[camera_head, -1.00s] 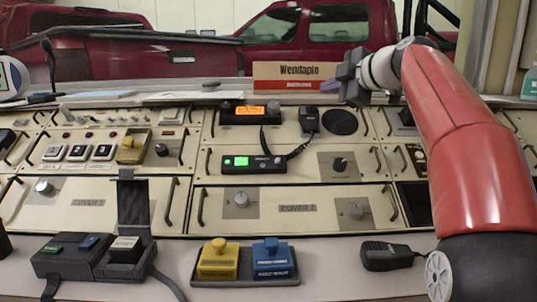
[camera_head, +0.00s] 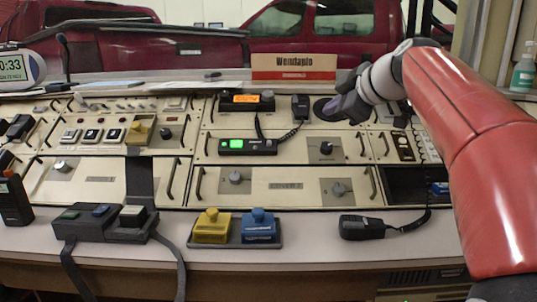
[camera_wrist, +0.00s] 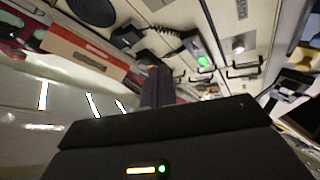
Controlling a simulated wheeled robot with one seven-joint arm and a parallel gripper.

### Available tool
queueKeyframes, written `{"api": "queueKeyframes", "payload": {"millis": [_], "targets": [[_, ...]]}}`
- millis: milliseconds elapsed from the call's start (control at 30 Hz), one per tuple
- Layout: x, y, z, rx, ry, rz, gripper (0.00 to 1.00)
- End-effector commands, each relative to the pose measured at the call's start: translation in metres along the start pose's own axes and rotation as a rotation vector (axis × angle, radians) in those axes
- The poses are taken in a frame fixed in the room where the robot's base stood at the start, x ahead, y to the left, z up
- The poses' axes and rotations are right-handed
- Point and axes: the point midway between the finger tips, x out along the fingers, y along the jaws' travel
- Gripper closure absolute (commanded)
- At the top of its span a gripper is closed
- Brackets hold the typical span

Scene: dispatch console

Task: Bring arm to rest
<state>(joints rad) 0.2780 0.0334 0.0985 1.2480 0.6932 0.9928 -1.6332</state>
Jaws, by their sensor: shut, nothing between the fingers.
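My red arm reaches in from the right side of the head view. Its grey wrist leads to my dark gripper (camera_head: 345,108), held above the upper right of the console (camera_head: 100,190), in front of the round speaker grille. In the wrist view the dark gripper fingers (camera_wrist: 157,85) show at the middle, close together and shut, with nothing held. The wrist view is tilted and partly blurred, with the console across its top and right.
A handheld microphone (camera_head: 362,227) lies on the desk beside my arm. A yellow button (camera_head: 212,226), a blue button (camera_head: 259,226) and a dark box with an upright cover (camera_head: 138,180) stand at the front. A red-and-tan sign (camera_head: 293,67) stands behind the gripper. A bottle (camera_head: 523,72) is far right.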

Motion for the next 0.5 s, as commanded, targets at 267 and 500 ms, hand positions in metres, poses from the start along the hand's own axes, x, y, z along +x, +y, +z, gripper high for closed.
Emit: {"api": "queueKeyframes", "payload": {"millis": [267, 500], "targets": [[-0.023, -0.103, 0.023, 0.345, -0.188, -0.081, 1.00], [-0.066, -0.252, 0.086, 0.786, -0.467, -0.069, 1.00]]}}
